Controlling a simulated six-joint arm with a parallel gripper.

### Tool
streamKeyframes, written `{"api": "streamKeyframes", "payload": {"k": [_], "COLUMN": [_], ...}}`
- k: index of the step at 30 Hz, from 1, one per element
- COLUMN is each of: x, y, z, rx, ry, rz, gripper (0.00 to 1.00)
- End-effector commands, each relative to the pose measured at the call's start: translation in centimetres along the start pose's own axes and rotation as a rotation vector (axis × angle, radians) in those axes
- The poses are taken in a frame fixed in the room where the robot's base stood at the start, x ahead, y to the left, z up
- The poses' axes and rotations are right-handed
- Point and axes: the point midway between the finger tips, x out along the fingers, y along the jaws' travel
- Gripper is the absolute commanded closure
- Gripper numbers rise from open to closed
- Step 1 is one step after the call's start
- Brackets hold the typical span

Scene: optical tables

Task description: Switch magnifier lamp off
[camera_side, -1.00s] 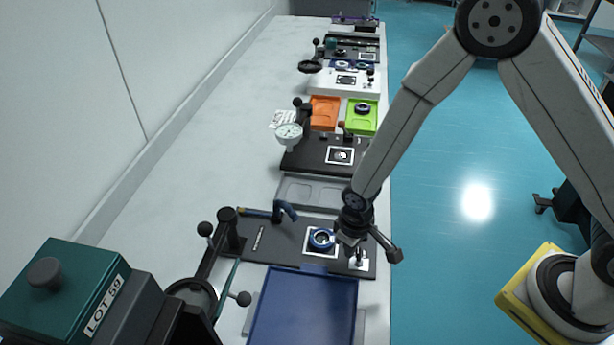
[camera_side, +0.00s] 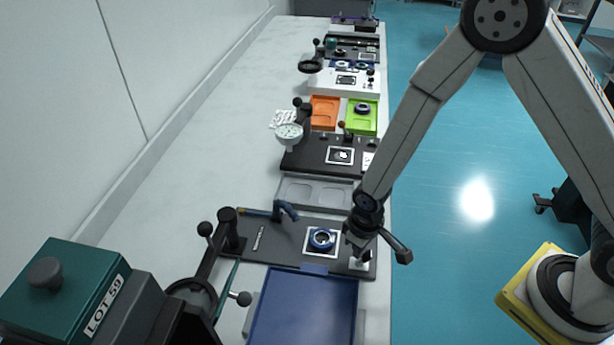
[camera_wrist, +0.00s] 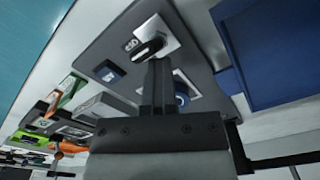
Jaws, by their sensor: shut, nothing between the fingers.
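A round black magnifier head (camera_side: 195,292) hangs on a dark jointed arm at the near left, by the black board (camera_side: 275,243). I cannot tell whether its lamp is lit. At the board's right end is a white switch plate (camera_side: 360,264). In the wrist view the plate (camera_wrist: 166,29) carries a dark switch lever (camera_wrist: 150,47). My gripper (camera_side: 357,250) is shut and empty, right at the switch and partly hiding it in the side view. In the wrist view my fingertips (camera_wrist: 157,62) overlap the lever's lower end; contact cannot be told.
A blue ring part (camera_side: 321,239) sits on a white square beside my gripper. A blue tray (camera_side: 303,308) lies in front of the board. A blue-handled tool (camera_side: 287,209) lies at its back edge. Other stations line the bench behind; its left side is clear.

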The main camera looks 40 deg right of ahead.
Motion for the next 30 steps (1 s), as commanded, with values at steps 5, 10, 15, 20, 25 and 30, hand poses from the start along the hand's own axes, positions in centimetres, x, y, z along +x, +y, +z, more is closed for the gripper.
{"api": "streamKeyframes", "payload": {"k": [5, 10, 15, 20, 25, 30], "x": [0.6, 0.6, 0.6, 0.2, -0.7, -1.7], "y": [0.4, 0.4, 0.4, 0.3, 0.2, 0.1], "z": [1.4, 1.4, 1.4, 1.3, 1.0, 0.8], "rx": [0.005, 0.006, 0.006, 0.006, 0.006, 0.005], "ry": [-0.039, -0.039, -0.039, -0.038, -0.035, -0.033], "rz": [0.003, 0.003, 0.003, 0.003, 0.003, 0.003], "gripper": [1.00, 1.00, 1.00, 1.00, 1.00, 1.00]}}
